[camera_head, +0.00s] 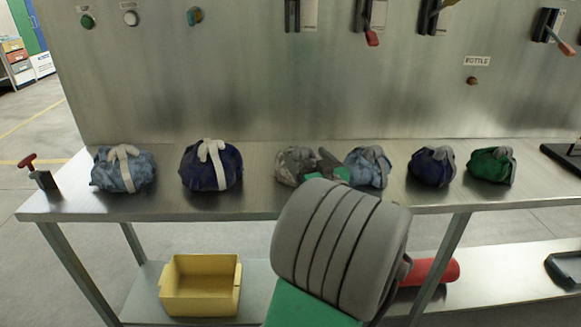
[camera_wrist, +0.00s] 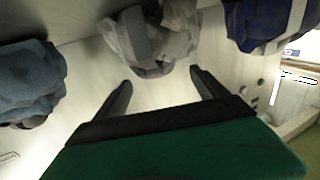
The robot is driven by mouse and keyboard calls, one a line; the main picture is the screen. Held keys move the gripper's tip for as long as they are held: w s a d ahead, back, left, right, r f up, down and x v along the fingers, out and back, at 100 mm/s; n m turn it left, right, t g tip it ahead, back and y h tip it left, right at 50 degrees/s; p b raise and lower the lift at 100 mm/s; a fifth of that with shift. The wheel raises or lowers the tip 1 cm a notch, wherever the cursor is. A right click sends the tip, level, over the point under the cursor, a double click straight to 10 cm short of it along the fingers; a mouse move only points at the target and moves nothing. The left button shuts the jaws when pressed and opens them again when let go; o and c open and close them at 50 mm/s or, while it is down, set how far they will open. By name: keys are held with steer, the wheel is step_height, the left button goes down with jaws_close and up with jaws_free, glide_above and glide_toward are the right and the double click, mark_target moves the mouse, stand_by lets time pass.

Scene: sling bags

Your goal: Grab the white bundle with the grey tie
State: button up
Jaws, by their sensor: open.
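The white bundle with the grey tie (camera_head: 291,163) sits on the metal bench, left of the light blue bundle with a grey tie (camera_head: 367,167). In the head view, my gripper (camera_head: 319,165) is at its right side and my arm hides part of the area below. In the wrist view, the white bundle (camera_wrist: 178,33) lies just beyond the fingertips, roughly centred between them. Its grey tie runs over the top. My gripper (camera_wrist: 160,77) is open, with nothing between its fingers.
A dark blue bundle with a white tie (camera_head: 211,165) and a light blue one with a white tie (camera_head: 123,170) stand to the left. Dark blue (camera_head: 431,167) and green (camera_head: 489,166) bundles with grey ties stand to the right. A yellow bin (camera_head: 200,286) is on the lower shelf.

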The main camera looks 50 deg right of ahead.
mark_target(305, 151)
steer(key=x, duration=0.3)
steer(key=p+x, duration=0.1)
steer(key=x, duration=0.2)
steer(key=shift+s+d+r, duration=0.1)
steer(key=shift+s+d, duration=0.1)
steer(key=shift+d, duration=0.1)
steer(key=shift+a, duration=0.1)
jaws_close()
stand_by(0.4)
steer(key=shift+r, duration=0.1)
